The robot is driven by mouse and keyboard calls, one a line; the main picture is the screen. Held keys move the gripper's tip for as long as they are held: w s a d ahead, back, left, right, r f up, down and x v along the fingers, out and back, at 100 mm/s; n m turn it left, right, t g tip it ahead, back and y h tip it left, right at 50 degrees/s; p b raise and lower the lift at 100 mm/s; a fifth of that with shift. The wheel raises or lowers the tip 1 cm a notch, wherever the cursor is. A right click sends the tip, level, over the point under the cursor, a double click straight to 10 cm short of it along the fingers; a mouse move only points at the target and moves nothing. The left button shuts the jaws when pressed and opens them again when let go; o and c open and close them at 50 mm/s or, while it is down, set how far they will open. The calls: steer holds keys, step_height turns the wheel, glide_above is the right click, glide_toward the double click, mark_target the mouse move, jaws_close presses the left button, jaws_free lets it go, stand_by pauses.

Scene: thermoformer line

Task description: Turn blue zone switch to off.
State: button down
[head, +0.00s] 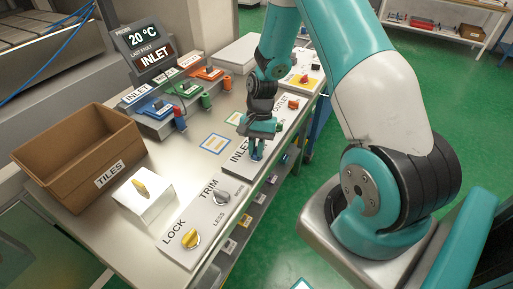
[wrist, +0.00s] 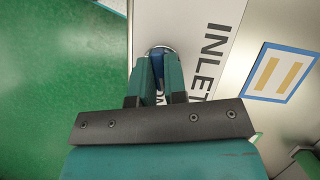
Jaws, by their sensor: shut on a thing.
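The blue zone switch (wrist: 155,55) is a blue knob on a round base on the light panel beside the INLET label. In the wrist view my gripper (wrist: 159,75) comes down over it, with one finger on each side, shut on the knob. The fingers hide most of the knob, and its pointing direction cannot be read. In the head view my gripper (head: 257,153) is at the INLET end of the zone panel (head: 233,168).
An orange knob (head: 293,104) sits farther along the panel near OUTLET. A LOCK knob (head: 190,238) and TRIM knob (head: 221,197) are on the nearer panel. A TILES box (head: 110,178) and a display (head: 146,49) reading 20 °C and INLET stand left.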

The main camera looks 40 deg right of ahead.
steer(key=n+h, duration=0.1)
steer(key=n, duration=0.2)
steer(key=n+g+h, duration=0.1)
steer(key=n, duration=0.3)
steer(key=shift+w+a+h+b, duration=0.1)
steer(key=shift+w+h+b, duration=0.05)
steer(key=shift+h+b, duration=0.2)
steer(key=n+h, duration=0.1)
steer(key=n, duration=0.3)
steer(key=shift+g, duration=0.3)
steer(key=shift+n+h, duration=0.85)
steer(key=shift+n, duration=0.95)
steer(key=c, duration=1.2)
jaws_free()
steer(key=shift+o, duration=0.2)
steer(key=shift+a+r, duration=0.1)
